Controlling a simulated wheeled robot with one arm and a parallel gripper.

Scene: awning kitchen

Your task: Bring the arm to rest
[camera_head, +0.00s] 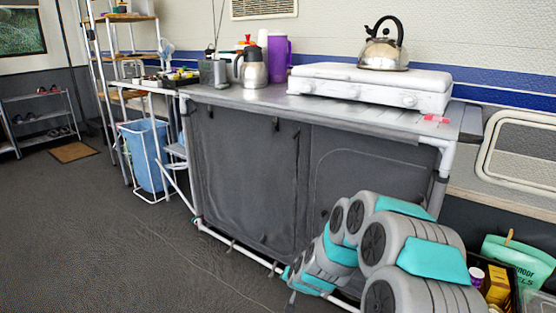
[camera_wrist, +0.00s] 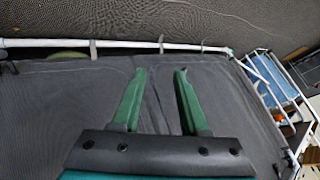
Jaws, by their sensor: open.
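My gripper (camera_wrist: 160,73) shows in the wrist view with its two green fingers apart and nothing between them. The dark fabric front of the camp kitchen cabinet (camera_wrist: 70,90) fills the view behind the fingers. I cannot tell how far the fingertips are from it. In the head view my grey and teal arm is bent at the lower right, in front of the cabinet (camera_head: 245,170). The fingers cannot be made out there.
A kettle (camera_head: 383,52) stands on the white stove (camera_head: 372,85) on the counter. A steel jug (camera_head: 253,70) and purple pitcher (camera_head: 278,58) stand left of it. A blue bin (camera_head: 146,155) is left of the cabinet. The floor (camera_head: 100,235) at left is clear.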

